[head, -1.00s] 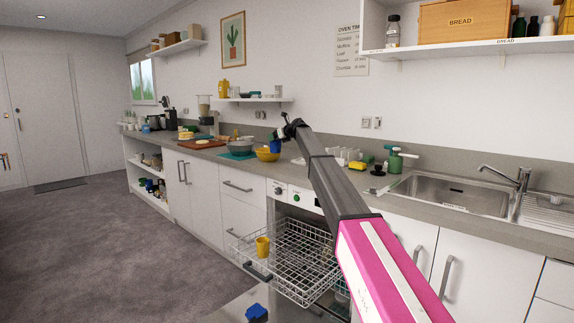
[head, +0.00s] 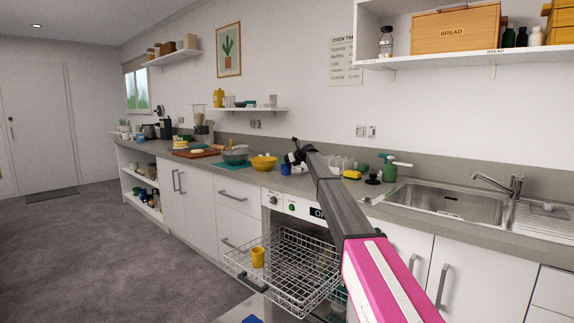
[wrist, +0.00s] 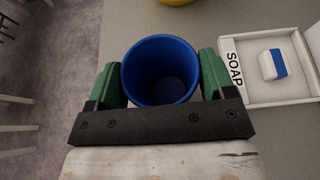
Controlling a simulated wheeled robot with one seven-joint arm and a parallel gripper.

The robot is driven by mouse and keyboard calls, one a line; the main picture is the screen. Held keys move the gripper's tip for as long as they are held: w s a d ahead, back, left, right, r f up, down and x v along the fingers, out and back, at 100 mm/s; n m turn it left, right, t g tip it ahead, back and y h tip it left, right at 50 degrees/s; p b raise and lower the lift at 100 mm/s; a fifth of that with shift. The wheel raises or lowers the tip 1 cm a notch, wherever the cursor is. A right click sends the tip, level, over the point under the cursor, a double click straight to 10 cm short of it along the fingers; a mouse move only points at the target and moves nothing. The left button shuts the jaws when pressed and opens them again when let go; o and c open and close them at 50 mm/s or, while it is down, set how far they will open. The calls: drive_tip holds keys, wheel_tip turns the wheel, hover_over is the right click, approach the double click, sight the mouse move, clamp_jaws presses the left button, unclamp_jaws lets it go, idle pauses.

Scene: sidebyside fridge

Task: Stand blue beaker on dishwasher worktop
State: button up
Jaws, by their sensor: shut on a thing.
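The blue beaker (wrist: 160,90) is upright between the green fingers of my gripper (wrist: 160,85) in the wrist view, its open mouth facing the camera. My gripper is shut on it. In the head view the beaker (head: 285,169) shows at the worktop (head: 330,187) above the dishwasher, near the front edge, below my gripper (head: 288,163). I cannot tell whether its base touches the worktop. The dishwasher (head: 300,208) is open, with its wire rack (head: 290,270) pulled out.
A yellow bowl (head: 263,163) stands left of the beaker. A soap tray (wrist: 265,95) lies right of it in the wrist view. A yellow cup (head: 258,257) is in the rack. A green spray bottle (head: 390,168) and sink (head: 450,202) are further right.

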drive_tip(key=shift+f, duration=0.75)
drive_tip(key=o, duration=1.1)
drive_tip(key=shift+f, duration=0.1)
drive_tip(key=shift+r+v, duration=0.1)
drive_tip(key=shift+v, duration=2.9)
drive_tip(key=shift+r+v, duration=0.15)
drive_tip(key=shift+v, duration=2.9)
drive_tip(key=shift+a+f, duration=0.1)
